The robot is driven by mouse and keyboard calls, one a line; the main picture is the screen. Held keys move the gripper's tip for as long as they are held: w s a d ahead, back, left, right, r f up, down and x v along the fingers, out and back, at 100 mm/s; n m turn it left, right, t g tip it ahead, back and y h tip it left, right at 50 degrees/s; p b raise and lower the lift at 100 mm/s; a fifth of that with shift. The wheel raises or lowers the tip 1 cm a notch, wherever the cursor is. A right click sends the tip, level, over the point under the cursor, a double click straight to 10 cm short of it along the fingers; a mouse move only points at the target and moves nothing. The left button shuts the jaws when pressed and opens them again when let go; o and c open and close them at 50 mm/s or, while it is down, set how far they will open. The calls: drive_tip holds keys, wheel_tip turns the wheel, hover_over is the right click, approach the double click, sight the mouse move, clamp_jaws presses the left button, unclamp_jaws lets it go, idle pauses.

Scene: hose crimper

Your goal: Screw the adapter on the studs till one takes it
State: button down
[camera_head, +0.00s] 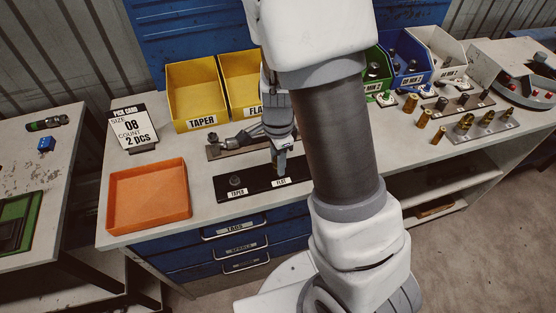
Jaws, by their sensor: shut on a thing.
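A black plate (257,185) lies near the front of the bench with two stud places, labelled TAPER and FLAT. The TAPER stud (235,181) shows as a short dark post with nothing of mine on it. My gripper (279,168) points down over the FLAT end of the plate, its fingers close together just behind the FLAT label (281,181). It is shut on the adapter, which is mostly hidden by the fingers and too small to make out. The FLAT stud is hidden too, so I cannot tell whether the adapter touches it.
Yellow bins (196,96) marked TAPER and FLAT stand behind. A brown rack (230,147) with a grey fitting lies just behind the plate. An orange tray (148,197) is at left, a pick card (134,125) behind it. Brass fittings (424,118) stand at right. My arm hides the bench's middle.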

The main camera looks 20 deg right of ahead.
drive_tip(key=m, duration=0.7)
drive_tip(key=c, duration=1)
unclamp_jaws()
drive_tip(key=shift+m, duration=0.8)
drive_tip(key=o, duration=0.5)
drive_tip(key=shift+r, duration=0.1)
wheel_tip(320, 180, up, 17)
drive_tip(key=p, duration=0.5)
drive_tip(key=s+r+n+t, duration=0.2)
drive_tip(key=s+r+n, duration=0.2)
drive_tip(key=n, duration=0.4)
drive_tip(key=s+r+n+t, duration=0.1)
drive_tip(key=s+r+n, duration=0.4)
drive_tip(key=n, duration=0.3)
drive_tip(key=s+r+n+t, duration=0.2)
drive_tip(key=s+r+n, duration=0.3)
drive_tip(key=n, duration=0.4)
drive_tip(key=shift+t, duration=0.3)
